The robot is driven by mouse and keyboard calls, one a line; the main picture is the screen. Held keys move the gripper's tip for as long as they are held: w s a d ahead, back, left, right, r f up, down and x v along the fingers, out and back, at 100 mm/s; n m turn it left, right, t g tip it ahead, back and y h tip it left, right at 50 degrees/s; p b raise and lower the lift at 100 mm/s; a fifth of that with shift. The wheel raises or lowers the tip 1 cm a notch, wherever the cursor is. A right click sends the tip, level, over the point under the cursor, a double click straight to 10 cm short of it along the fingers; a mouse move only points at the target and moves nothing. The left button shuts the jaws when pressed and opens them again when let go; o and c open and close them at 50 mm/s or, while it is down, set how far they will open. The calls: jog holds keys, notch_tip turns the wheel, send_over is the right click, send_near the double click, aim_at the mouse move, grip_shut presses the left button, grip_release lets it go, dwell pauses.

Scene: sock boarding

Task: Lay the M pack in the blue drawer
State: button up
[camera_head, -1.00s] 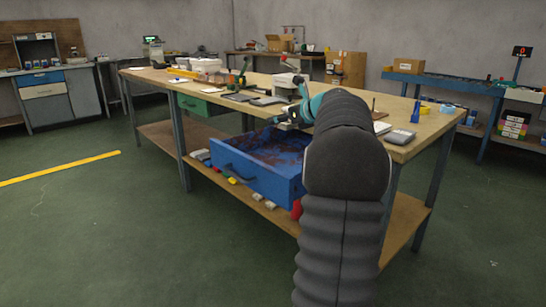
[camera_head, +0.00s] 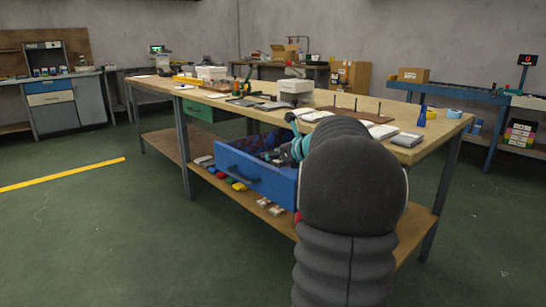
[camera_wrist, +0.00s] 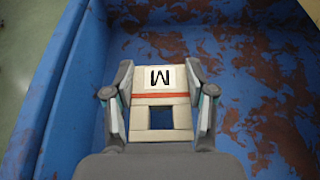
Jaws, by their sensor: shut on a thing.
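The blue drawer (camera_head: 255,178) is pulled out from under the long workbench; its inside is blue with worn reddish-brown patches. In the wrist view, the drawer's left wall (camera_wrist: 55,75) and its floor (camera_wrist: 135,30) surround my gripper (camera_wrist: 160,112). My gripper is shut on the M pack (camera_wrist: 160,97), a cream pack with a white label bearing a black M and a red stripe. The pack is between the two fingers, over the drawer floor; whether it touches the floor I cannot tell. In the head view my arm hides the fingertips and the pack.
The workbench top (camera_head: 385,108) holds a white box (camera_head: 295,90), flat grey and white items, and a board with pegs (camera_head: 350,116). A green drawer (camera_head: 200,112) sits further left. Several small coloured items lie on the lower shelf (camera_head: 165,145). The floor at the left is clear.

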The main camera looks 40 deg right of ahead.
jog(key=shift+f+b, duration=0.3)
jog(key=shift+b, duration=0.05)
jog(key=shift+f, duration=0.25)
jog(key=o, duration=1.1)
jog(key=shift+o, duration=0.2)
jog(key=shift+r, duration=0.1)
jog(key=shift+r, duration=0.25)
jog(key=p+v, duration=0.1)
jog(key=v, duration=1.1)
jog(key=shift+r, duration=0.2)
